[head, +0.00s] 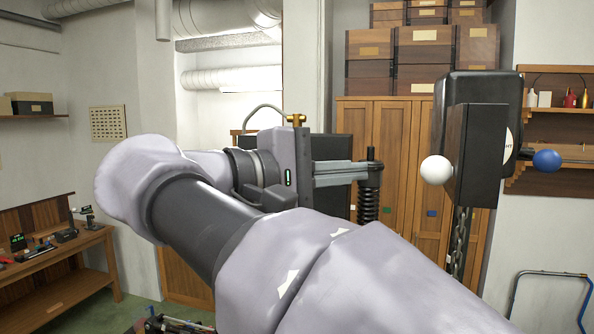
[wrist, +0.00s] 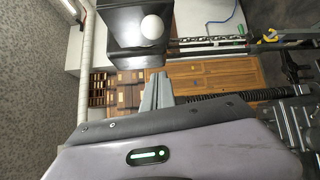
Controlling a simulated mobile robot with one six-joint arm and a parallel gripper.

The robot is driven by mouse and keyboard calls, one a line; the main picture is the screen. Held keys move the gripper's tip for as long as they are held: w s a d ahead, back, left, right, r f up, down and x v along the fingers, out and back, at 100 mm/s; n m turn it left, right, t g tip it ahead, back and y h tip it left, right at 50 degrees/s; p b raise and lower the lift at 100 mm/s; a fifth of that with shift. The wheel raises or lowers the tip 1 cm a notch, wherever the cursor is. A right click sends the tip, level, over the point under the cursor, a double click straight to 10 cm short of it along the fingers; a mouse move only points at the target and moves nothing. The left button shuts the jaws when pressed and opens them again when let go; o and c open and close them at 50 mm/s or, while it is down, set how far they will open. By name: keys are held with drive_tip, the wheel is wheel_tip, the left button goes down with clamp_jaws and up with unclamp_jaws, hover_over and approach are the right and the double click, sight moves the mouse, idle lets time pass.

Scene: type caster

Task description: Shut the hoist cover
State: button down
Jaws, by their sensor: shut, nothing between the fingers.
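The black hoist (head: 486,85) hangs at the right in the head view, with a chain (head: 461,240) below it. A black box-like part, which looks like its cover (head: 482,140), stands out at its front; how far it is open I cannot tell. A white ball knob (head: 436,170) is on its left and a blue ball knob (head: 547,160) on its right. My gripper (head: 376,170) is left of the white knob, apart from it in the picture. In the wrist view my gripper (wrist: 158,82) is shut and empty, below the white knob (wrist: 152,27) and black box (wrist: 120,35).
A black coil spring (head: 369,198) stands by my fingertips in the head view. Wooden cabinets (head: 385,140) with boxes (head: 423,50) on top are behind. A workbench (head: 60,250) is at the left, a wall shelf (head: 560,110) at the right.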

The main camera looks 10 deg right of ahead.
sight(454, 150)
drive_tip(key=d, duration=0.8)
drive_tip(key=shift+d, duration=0.4)
